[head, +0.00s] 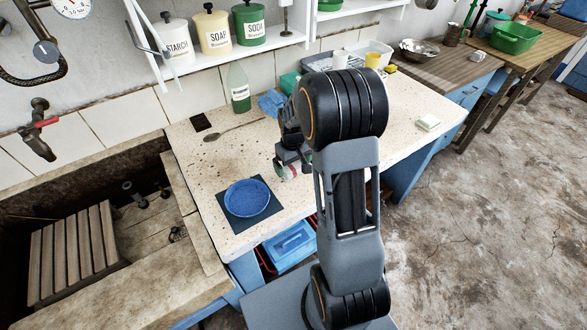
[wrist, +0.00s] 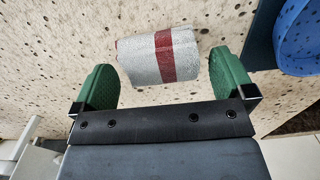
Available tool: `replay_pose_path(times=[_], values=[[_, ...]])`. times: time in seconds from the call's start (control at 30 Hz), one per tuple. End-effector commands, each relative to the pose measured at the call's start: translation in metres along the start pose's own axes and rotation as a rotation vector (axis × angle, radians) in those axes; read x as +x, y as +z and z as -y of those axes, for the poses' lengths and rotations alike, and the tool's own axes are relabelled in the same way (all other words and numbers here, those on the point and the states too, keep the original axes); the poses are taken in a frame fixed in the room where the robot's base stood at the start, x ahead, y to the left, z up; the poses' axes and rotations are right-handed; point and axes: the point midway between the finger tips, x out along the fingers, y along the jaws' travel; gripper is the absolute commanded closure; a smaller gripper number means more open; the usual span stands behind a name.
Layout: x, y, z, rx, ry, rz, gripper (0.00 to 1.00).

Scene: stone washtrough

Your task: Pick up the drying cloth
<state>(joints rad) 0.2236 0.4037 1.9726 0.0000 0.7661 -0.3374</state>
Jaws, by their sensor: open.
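The drying cloth (wrist: 148,58) is a pale grey-white roll with a dark red band. In the wrist view it lies on the speckled worktop, just ahead of and between my gripper's two green fingers. My gripper (wrist: 162,60) is open, with a finger toward each end of the roll; I see a gap at the right finger and little gap at the left. In the head view my gripper (head: 292,160) is low over the worktop, and a small part of the cloth (head: 288,174) shows beneath it, mostly hidden by my arm.
A blue bowl (head: 247,199) on a dark mat (head: 231,222) stands left of my gripper. A shelf with jars (head: 213,30) hangs above. The sink (head: 70,250) is at left.

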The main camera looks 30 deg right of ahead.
Motion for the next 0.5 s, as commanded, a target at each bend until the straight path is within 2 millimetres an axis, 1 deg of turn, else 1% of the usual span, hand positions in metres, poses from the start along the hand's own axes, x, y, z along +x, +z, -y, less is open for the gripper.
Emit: replay_pose_path(times=[0.03,0.13,0.4,0.43,0.5], values=[[0.0063,0.0003,0.0001,0.000,-0.001,0.002,0.00],[0.0129,0.0000,0.0001,0.000,0.000,0.001,0.00],[0.0156,-0.0002,0.0001,0.000,0.000,-0.001,0.00],[0.0155,-0.0002,0.0001,0.000,0.000,-0.001,0.01],[0.0154,-0.0002,0.0001,0.000,0.000,-0.001,0.08]])
